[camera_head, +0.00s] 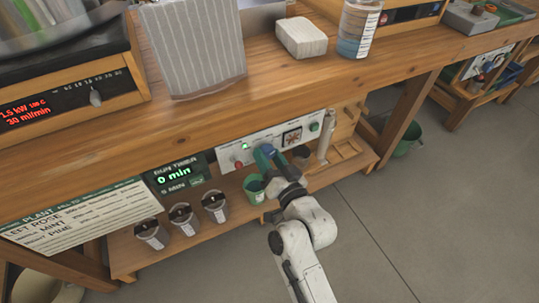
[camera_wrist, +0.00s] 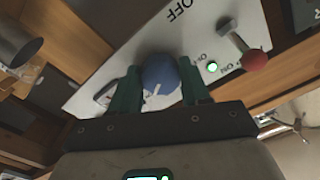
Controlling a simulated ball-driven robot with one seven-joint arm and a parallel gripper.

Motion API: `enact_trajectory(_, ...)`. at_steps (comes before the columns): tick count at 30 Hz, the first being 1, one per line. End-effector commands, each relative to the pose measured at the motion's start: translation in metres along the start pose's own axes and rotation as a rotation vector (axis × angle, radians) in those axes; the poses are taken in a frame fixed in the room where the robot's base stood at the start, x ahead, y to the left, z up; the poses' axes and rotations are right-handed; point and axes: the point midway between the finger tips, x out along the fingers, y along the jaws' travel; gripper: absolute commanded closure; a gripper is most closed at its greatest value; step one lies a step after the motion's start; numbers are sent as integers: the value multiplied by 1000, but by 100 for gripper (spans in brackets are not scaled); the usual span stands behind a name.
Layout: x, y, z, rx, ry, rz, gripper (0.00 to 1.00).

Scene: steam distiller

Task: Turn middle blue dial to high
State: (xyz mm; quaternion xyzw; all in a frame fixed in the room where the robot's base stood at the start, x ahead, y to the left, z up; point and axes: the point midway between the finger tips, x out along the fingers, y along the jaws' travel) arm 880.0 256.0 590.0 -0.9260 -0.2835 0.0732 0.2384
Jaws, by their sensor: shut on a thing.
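A round blue dial (camera_wrist: 159,76) with a white pointer mark sits on a white control panel (camera_wrist: 212,22). Its pointer faces down in the wrist view. My gripper (camera_wrist: 160,88) has one green finger on each side of the dial and is shut on it. An "OFF" label is on the panel above the dial in the wrist view. I cannot read a "high" mark.
A red-knobbed lever (camera_wrist: 254,60) and a lit green lamp (camera_wrist: 212,67) are close beside the dial. The bench top overhangs the panel.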

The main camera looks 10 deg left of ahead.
Motion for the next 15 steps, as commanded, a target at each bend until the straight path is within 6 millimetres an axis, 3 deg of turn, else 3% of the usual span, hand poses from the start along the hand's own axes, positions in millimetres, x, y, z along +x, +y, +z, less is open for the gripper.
enact_trajectory(15,0,0,1,37,0,0,84)
